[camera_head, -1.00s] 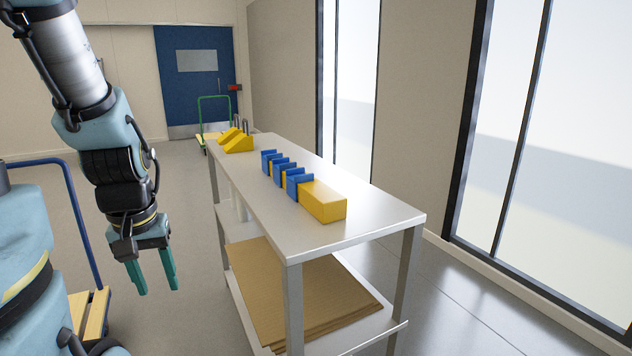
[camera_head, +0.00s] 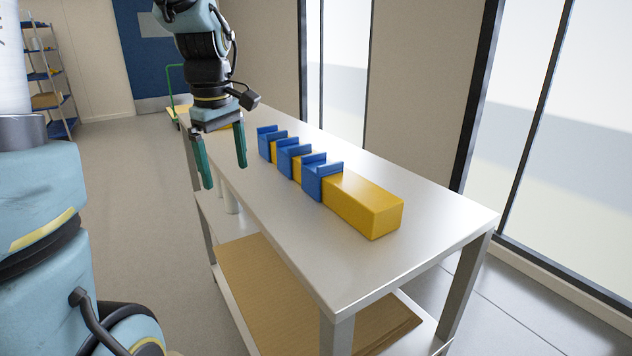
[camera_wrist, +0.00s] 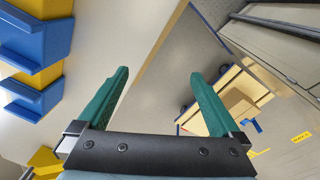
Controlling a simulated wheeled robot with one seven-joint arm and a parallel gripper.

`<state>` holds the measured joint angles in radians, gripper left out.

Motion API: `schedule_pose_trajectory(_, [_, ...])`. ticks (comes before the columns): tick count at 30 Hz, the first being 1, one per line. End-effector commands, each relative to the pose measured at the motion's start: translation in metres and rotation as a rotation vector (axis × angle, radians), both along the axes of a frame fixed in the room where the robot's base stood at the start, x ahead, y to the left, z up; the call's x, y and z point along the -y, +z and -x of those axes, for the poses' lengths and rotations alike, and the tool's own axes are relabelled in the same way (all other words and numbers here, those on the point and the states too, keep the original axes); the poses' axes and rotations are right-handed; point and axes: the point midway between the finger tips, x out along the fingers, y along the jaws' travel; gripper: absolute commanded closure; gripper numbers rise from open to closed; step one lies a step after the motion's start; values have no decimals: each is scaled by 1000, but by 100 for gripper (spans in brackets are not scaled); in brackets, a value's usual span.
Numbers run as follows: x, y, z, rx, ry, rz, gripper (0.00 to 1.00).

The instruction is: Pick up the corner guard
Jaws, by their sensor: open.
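The yellow wedge-shaped pieces at the far end of the table look most like corner guards. In the head view only a sliver of yellow (camera_head: 227,126) shows behind my gripper. In the wrist view a yellow piece (camera_wrist: 45,160) shows at the lower left, partly cut off. My gripper (camera_head: 225,172) points down, open and empty, near the table's left edge. It is apart from the yellow pieces. In the wrist view nothing lies between the fingers (camera_wrist: 159,73), and the table edge runs below them.
A row of blue pieces (camera_head: 312,180) and a yellow block (camera_head: 365,203) stand along the white table (camera_head: 430,228). Brown sheets (camera_head: 280,290) lie on its lower shelf. The table's near end is clear. A shelf rack (camera_head: 50,85) stands at the far left.

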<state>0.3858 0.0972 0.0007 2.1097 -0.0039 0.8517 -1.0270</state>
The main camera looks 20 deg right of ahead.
Motion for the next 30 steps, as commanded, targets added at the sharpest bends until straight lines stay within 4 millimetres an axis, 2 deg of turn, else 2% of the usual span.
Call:
schedule_pose_trajectory(1, [23,4,-5,-5,82,9,0])
schedule_pose_trajectory(4, [62,25,-8,-29,293,20,0])
schedule_pose_trajectory(9, [123,62,2,-62,641,25,0])
schedule_pose_trajectory(12, [152,82,14,-74,819,23,0])
schedule_pose_trajectory(15, [171,98,25,-81,957,18,0])
schedule_pose_trajectory(19, [185,111,36,-85,1070,13,0])
schedule_pose_trajectory(22, [189,111,39,-86,1109,10,0])
schedule_pose_trajectory(30, [189,73,39,-88,1120,8,0])
